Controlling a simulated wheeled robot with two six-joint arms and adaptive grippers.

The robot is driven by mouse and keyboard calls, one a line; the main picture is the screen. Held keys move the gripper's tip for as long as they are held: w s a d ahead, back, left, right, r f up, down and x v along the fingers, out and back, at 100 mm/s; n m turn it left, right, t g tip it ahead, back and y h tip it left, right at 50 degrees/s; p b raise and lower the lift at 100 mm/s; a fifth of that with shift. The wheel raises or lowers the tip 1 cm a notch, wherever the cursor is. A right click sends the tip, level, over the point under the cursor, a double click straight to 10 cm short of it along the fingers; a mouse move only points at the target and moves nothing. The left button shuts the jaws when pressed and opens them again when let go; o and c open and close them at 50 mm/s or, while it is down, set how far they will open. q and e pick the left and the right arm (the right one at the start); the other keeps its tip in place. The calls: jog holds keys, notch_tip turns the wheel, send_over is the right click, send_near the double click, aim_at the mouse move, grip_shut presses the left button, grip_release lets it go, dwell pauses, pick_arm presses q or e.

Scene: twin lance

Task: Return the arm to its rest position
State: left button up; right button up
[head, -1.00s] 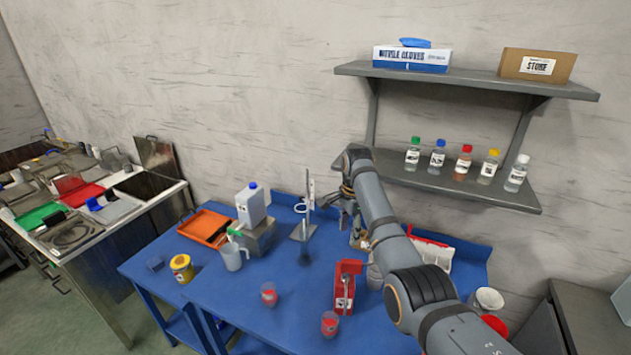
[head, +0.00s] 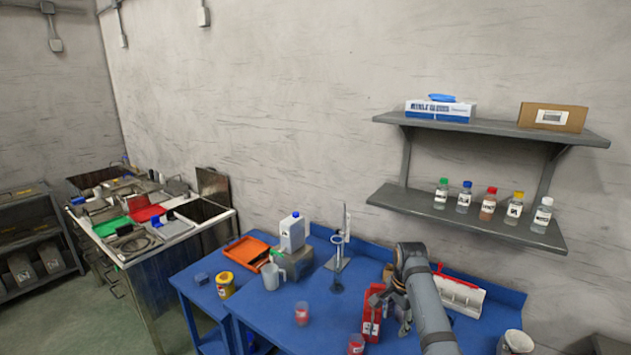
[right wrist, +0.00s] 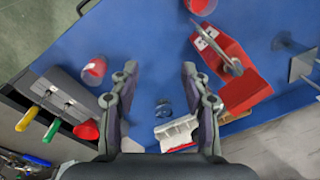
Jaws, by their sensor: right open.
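My right arm (head: 428,310) reaches in from the lower right over the blue table (head: 270,318). Its gripper (head: 382,293) is above the table, close to a red holder (head: 372,318) and partly overlapping it in the head view. In the right wrist view the two fingers of the gripper (right wrist: 160,88) are spread wide, with nothing between them and blue tabletop below. The red holder (right wrist: 232,75) lies right of the fingers there, apart from the right finger as far as I can see. My left gripper is not in view.
A stand (head: 338,264) with a tall slim vessel is left of the gripper. Cups with red contents (head: 302,314), a white jug (head: 291,233), an orange tray (head: 246,249) and a white rack (head: 458,294) are on the table. A wall shelf (head: 465,215) with several bottles is behind.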

jog(key=s+d+f+n+t, duration=0.1)
jog(key=s+f+n, duration=0.2)
jog(key=s+f, duration=0.35)
jog(key=s+d+f+n, duration=0.2)
jog(key=s+f+n, duration=0.1)
jog(key=s, duration=0.6)
jog(key=s+r+n+t+h, duration=0.1)
jog(key=s+r+n+t, duration=0.15)
jog(key=s+n, duration=1)
jog(key=s+d+f+m+g+b, duration=0.15)
jog(key=s+f, duration=0.25)
jog(key=f, duration=1.1)
jog(key=s+d+f+m+g+b, duration=0.1)
jog(key=s+f+m+b, duration=0.25)
jog(key=f, duration=1.15)
pick_arm(q)
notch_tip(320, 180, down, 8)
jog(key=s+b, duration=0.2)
jog(key=b, duration=0.1)
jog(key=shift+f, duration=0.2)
pick_arm(e)
jog(key=s+f, duration=1.8)
jog(key=f, duration=0.2)
jog(key=shift+s+d+f+g, duration=0.15)
jog(key=shift+s+d+g, duration=0.15)
jog(key=shift+d+g, duration=0.1)
